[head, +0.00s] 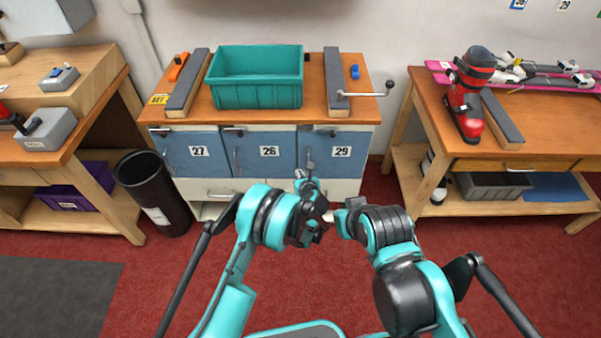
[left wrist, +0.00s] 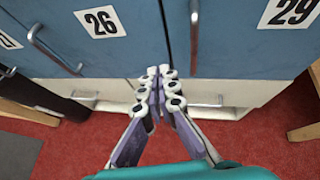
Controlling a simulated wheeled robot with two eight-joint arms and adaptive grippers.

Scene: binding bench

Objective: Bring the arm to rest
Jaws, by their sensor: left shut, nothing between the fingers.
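My left gripper (head: 308,178) is in front of the bench's blue doors, near the gap between doors 26 and 29. In the left wrist view its fingers (left wrist: 160,88) are together, with nothing between them. They point at the lower front of the bench, with red floor below. My right arm (head: 385,230) is folded in from the right, its end close beside the left wrist. The fingers of my right gripper cannot be made out clearly.
The binding bench (head: 228,121) carries a teal crate (head: 255,95). Doors 26 (left wrist: 95,25) and 29 (left wrist: 285,15) have protruding handles. A black bin (head: 150,185) stands left. A bench with a red ski boot (head: 468,100) stands right. Red floor is open between.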

